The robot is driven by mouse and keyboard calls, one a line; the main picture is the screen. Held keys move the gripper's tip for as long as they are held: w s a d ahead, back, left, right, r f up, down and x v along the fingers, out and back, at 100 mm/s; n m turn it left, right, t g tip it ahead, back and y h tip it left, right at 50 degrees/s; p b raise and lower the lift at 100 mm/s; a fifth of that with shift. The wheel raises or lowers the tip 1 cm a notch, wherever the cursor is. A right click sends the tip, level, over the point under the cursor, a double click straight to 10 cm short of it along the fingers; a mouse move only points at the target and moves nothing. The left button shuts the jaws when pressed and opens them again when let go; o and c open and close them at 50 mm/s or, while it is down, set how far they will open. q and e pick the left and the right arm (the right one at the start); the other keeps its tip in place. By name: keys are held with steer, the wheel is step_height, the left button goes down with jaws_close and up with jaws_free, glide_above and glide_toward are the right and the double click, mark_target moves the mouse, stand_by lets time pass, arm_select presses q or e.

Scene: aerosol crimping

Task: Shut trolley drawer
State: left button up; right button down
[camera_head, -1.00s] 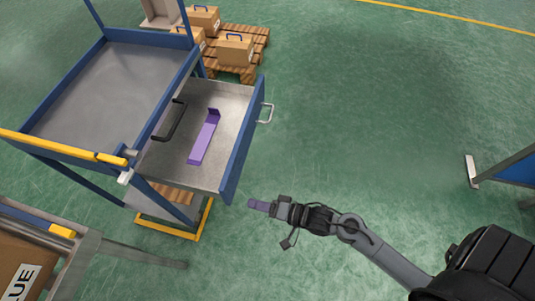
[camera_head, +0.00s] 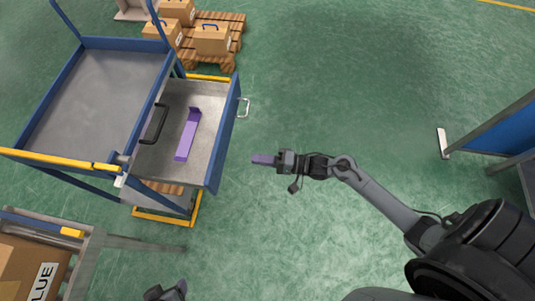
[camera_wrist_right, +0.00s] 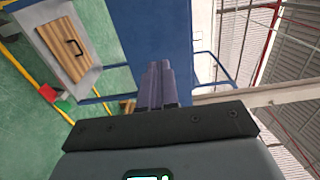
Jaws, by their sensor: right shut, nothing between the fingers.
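The drawer (camera_head: 208,97) of the blue trolley (camera_head: 93,92) stands pulled out to the right. It has a blue front (camera_head: 226,140) with a silver handle (camera_head: 243,107), and a purple angled piece (camera_head: 188,134) lies inside. My right gripper (camera_head: 258,159) is shut and empty, to the right of the drawer front, with a gap of floor between them in the head view. In the right wrist view its purple fingers (camera_wrist_right: 158,85) are together before a blue panel (camera_wrist_right: 150,35). A dark part at the bottom edge of the head view may be my left gripper (camera_head: 166,291); its fingers are unclear.
Boxes (camera_head: 212,39) stand on a wooden pallet (camera_head: 226,62) behind the trolley. A cardboard box (camera_head: 25,265) on a metal frame is at lower left. A blue panel stand (camera_head: 500,135) is at right. The green floor between is clear.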

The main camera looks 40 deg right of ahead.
mark_target(221, 154)
steer(key=b+x, duration=0.2)
steer(key=x, duration=0.6)
steer(key=shift+w+a+f+b, duration=0.1)
steer(key=shift+w+a+b, duration=0.1)
steer(key=shift+b, duration=0.15)
steer(key=shift+w+a, duration=0.4)
steer(key=shift+w, duration=0.05)
